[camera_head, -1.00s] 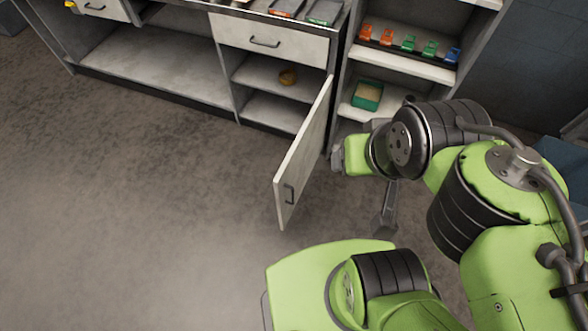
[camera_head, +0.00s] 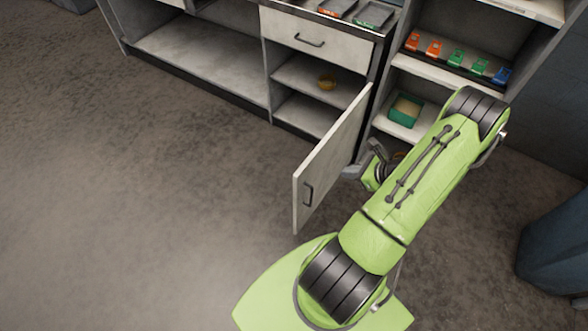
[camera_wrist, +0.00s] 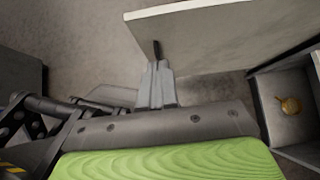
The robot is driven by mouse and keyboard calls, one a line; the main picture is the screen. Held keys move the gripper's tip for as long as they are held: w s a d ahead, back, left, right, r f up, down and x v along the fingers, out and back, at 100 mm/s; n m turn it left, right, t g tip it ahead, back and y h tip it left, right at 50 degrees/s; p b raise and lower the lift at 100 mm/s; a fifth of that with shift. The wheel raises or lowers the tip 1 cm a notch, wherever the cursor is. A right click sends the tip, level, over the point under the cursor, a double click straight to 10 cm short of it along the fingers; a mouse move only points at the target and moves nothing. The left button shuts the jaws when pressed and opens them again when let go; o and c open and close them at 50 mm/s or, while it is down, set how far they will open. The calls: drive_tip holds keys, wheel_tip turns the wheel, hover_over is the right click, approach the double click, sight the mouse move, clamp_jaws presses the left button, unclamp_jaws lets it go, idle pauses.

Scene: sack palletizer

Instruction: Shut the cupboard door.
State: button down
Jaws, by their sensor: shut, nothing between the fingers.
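The cupboard door (camera_head: 330,160) stands wide open, swung out from the right side of the cupboard (camera_head: 320,72). Its dark handle (camera_head: 308,193) is near the free edge. My gripper (camera_head: 374,150) is on the right of the door, partly hidden behind my arm. In the wrist view the shut, empty fingers (camera_wrist: 158,70) point at the pale door panel (camera_wrist: 225,38), close to a dark upright part near its edge. I cannot tell whether they touch the door.
A shelf unit on the right holds a green box (camera_head: 404,110) and several coloured bins (camera_head: 456,58). The floor (camera_head: 150,220) left of the door is clear.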

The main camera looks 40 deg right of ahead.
drive_tip(key=b, duration=0.3)
approach(308, 166)
wheel_tip(308, 166, down, 4)
drive_tip(key=w, duration=0.1)
drive_tip(key=w+a, duration=0.1)
drive_tip(key=w, duration=0.1)
drive_tip(key=shift+w+a+f, duration=0.1)
drive_tip(key=shift+w, duration=0.15)
drive_tip(key=shift+w+a, duration=0.1)
drive_tip(key=shift+w, duration=0.25)
drive_tip(key=shift+w, duration=0.1)
